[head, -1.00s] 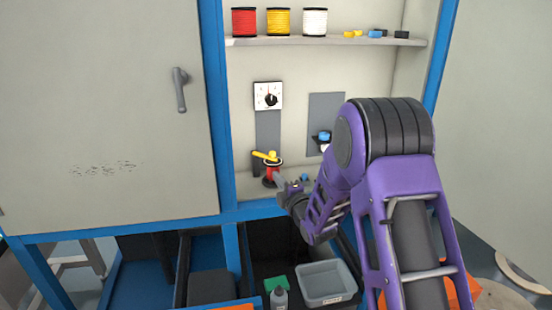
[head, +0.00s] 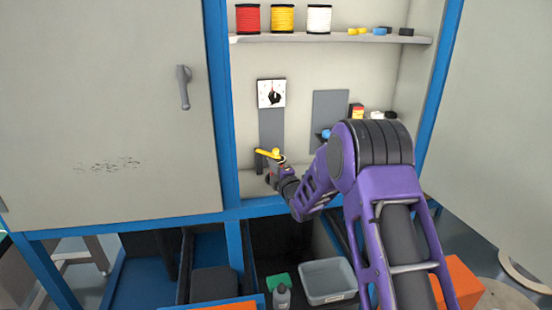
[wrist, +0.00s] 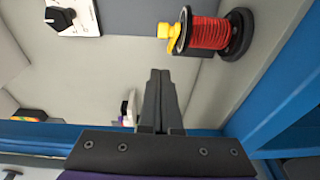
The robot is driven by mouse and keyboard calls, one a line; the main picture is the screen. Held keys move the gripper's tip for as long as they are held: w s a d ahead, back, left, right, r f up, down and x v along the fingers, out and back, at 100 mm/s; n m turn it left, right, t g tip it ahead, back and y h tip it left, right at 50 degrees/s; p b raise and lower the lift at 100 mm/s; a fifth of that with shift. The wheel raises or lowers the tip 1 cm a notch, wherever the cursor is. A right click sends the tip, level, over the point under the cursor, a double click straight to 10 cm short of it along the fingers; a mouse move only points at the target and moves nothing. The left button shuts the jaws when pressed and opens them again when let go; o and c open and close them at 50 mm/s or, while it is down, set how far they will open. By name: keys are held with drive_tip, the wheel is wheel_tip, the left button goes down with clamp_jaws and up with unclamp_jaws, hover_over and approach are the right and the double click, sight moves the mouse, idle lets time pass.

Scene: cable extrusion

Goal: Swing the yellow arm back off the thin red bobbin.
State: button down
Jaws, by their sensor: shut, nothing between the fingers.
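The yellow arm (head: 268,153) shows in the head view low in the cabinet, just above my gripper (head: 274,168). In the wrist view, the thin red bobbin (wrist: 210,33) is at the upper right, between dark round flanges. The yellow arm's end (wrist: 168,31) shows at the bobbin's left flange. My gripper (wrist: 159,75) is shut and empty, its tips apart from the bobbin in that picture. In the head view my gripper hides most of the bobbin. I cannot tell whether the gripper touches the yellow arm.
A dial (head: 271,93) sits on the back wall above the bobbin. A shelf (head: 330,39) holds red, yellow and white spools and small blocks. A blue post (head: 222,110) stands left of the bay. Small blocks (head: 358,111) sit at the right. A grey bin (head: 327,281) is below.

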sight(276, 157)
drive_tip(key=shift+w+d+f, duration=0.1)
drive_tip(key=shift+w, duration=1.3)
drive_tip(key=shift+w+d, duration=0.1)
drive_tip(key=shift+w, duration=1.3)
